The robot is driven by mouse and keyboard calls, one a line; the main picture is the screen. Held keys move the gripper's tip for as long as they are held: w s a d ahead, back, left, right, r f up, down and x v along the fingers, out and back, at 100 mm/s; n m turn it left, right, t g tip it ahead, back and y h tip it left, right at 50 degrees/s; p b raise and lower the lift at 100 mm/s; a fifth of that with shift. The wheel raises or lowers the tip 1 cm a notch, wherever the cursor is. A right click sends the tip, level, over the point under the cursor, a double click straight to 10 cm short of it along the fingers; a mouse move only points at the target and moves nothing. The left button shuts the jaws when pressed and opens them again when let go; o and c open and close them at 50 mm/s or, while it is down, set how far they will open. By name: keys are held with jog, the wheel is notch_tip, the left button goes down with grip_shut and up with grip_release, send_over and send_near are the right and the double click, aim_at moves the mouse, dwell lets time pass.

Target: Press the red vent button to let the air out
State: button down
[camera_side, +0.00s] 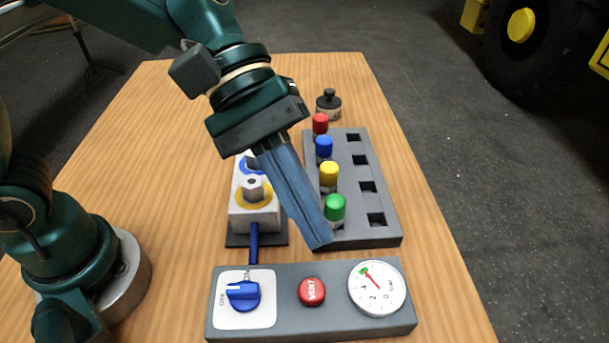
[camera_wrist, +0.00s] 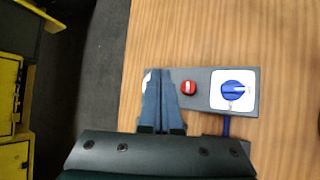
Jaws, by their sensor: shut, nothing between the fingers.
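The red vent button (camera_side: 312,291) sits in the middle of a grey control panel (camera_side: 328,272) at the front of the table. It also shows in the wrist view (camera_wrist: 188,87). My gripper (camera_side: 322,245) has its long blue fingers together and empty. In the side view its tips hang just behind the panel, close to the button. In the wrist view the fingers (camera_wrist: 163,76) lie left of the button and cover much of the gauge. The gauge (camera_side: 377,288) is white with a red needle, right of the button in the side view. Contact with the button is not seen.
A blue knob (camera_side: 243,295) on a white plate is left of the button. A blue hose (camera_side: 254,243) runs back to a block with hex fittings (camera_side: 253,205). A grey rack (camera_side: 368,213) holds several coloured caps. A dark knobbed weight (camera_side: 328,104) stands behind it.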

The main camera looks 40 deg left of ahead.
aim_at(307, 280)
jog(key=shift+f, duration=4.4)
jog(key=shift+f, duration=0.1)
jog(key=shift+f, duration=0.3)
jog(key=shift+f, duration=0.5)
jog(key=shift+r, duration=0.95)
jog(key=shift+r, duration=2.5)
